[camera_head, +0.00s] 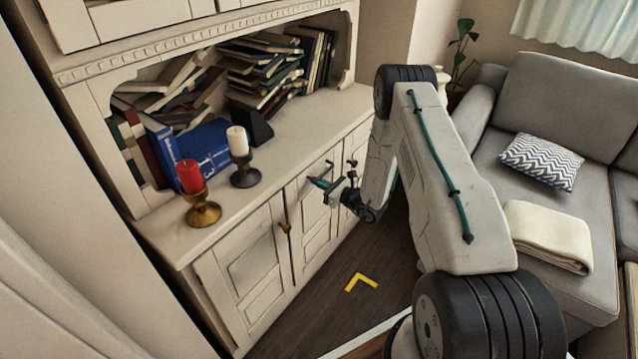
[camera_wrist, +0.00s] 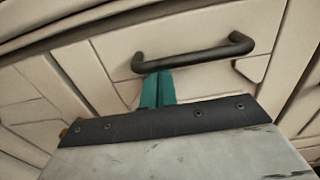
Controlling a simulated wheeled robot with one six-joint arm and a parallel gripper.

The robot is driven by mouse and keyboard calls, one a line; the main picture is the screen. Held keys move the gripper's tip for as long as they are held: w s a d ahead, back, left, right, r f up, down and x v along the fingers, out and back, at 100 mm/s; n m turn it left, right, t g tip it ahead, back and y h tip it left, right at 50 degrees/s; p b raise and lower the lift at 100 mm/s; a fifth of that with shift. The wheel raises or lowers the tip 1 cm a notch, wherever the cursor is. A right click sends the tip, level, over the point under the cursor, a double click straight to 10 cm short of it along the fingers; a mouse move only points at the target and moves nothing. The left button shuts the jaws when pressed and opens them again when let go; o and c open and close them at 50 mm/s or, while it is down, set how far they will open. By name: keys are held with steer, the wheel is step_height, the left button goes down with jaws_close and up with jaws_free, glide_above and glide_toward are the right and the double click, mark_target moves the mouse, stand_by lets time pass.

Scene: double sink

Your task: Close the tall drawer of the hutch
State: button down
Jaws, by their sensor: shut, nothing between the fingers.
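The cream hutch (camera_head: 205,240) runs along the left of the head view, with panelled fronts below its counter. A tall panelled front (camera_head: 312,232) lies beside and behind my gripper (camera_head: 321,184). In the wrist view, a dark bar handle (camera_wrist: 195,54) crosses a cream panelled front (camera_wrist: 208,82). My gripper (camera_wrist: 158,88) has its teal fingers together, empty, with the tips just below the bar near its left end. I cannot tell whether they touch the handle or front. My arm partly hides the right fronts, and how far the tall drawer stands out is unclear.
A red candle (camera_head: 189,176) and a white candle (camera_head: 237,141) stand in holders on the counter, near piled books (camera_head: 262,70). A grey sofa (camera_head: 560,85) is at the right. Dark floor (camera_head: 330,300) with a yellow corner mark (camera_head: 361,282) lies before the hutch.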

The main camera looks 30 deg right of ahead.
steer(key=v, duration=1.3)
steer(key=shift+s+d+f, duration=0.15)
steer(key=shift+d, duration=0.2)
steer(key=s+a+r+n+g+y, duration=0.3)
steer(key=s+a+r+n+g, duration=0.4)
steer(key=a+r+n+g, duration=0.15)
steer(key=s+a+r+n+g+y, duration=0.3)
steer(key=s+a+r+n+g, duration=0.45)
steer(key=r, duration=0.25)
steer(key=s+a+r+n+t+h, duration=0.1)
steer(key=s+r+n+h, duration=1.3)
steer(key=s+r, duration=0.6)
step_height(320, 180, up, 3)
steer(key=shift+a+r, duration=0.1)
steer(key=shift+a, duration=0.3)
